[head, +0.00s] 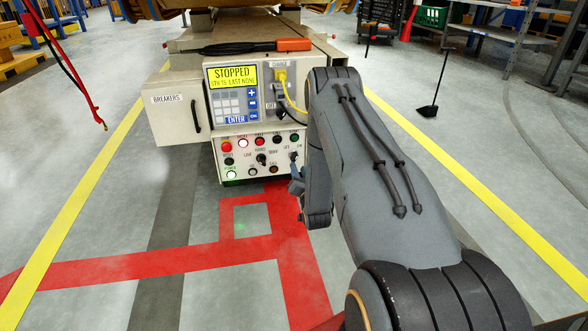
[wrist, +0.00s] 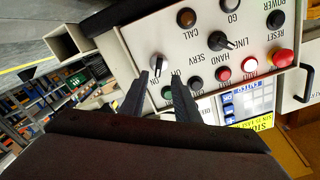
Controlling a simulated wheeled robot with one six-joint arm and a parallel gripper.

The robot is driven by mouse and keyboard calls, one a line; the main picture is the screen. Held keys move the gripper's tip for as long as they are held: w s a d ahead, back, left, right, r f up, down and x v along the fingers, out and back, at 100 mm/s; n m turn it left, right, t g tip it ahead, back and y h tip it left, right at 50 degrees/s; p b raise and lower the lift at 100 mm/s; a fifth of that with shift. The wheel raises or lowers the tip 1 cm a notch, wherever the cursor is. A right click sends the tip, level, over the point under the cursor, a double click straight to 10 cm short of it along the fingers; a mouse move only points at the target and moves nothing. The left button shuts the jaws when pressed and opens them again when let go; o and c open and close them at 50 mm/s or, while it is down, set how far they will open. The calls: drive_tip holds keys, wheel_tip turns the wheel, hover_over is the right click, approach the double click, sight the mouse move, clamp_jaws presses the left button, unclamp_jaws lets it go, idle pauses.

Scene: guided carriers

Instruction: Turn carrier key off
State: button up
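The carrier's control panel (head: 261,150) is on its front face, below the yellow display (head: 231,77) that reads STOPPED. The carrier key (head: 293,157) is a small switch at the panel's right side, beside OFF and ON labels. In the wrist view, the panel appears rotated and the key (wrist: 157,63) lies just beyond my fingertips. My gripper (wrist: 160,76) is open, its two dark fingers apart and pointing at the key, seemingly not touching it. In the head view, my gripper (head: 296,182) is just below the key, partly hidden by my arm. I cannot tell which label the key points to.
A selector knob (wrist: 222,41), a red mushroom button (wrist: 281,58) and several other buttons crowd around the key. A yellow plug with a cable (head: 281,77) is above the panel. The breakers box (head: 176,110) juts out left. The floor in front is clear.

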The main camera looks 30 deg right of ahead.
sight(295, 159)
drive_tip(key=b+x, duration=0.4)
drive_tip(key=x, duration=0.3)
drive_tip(key=shift+w+d+f, duration=0.1)
drive_tip(key=shift+w+f, duration=0.05)
drive_tip(key=shift+w, duration=0.25)
clamp_jaws()
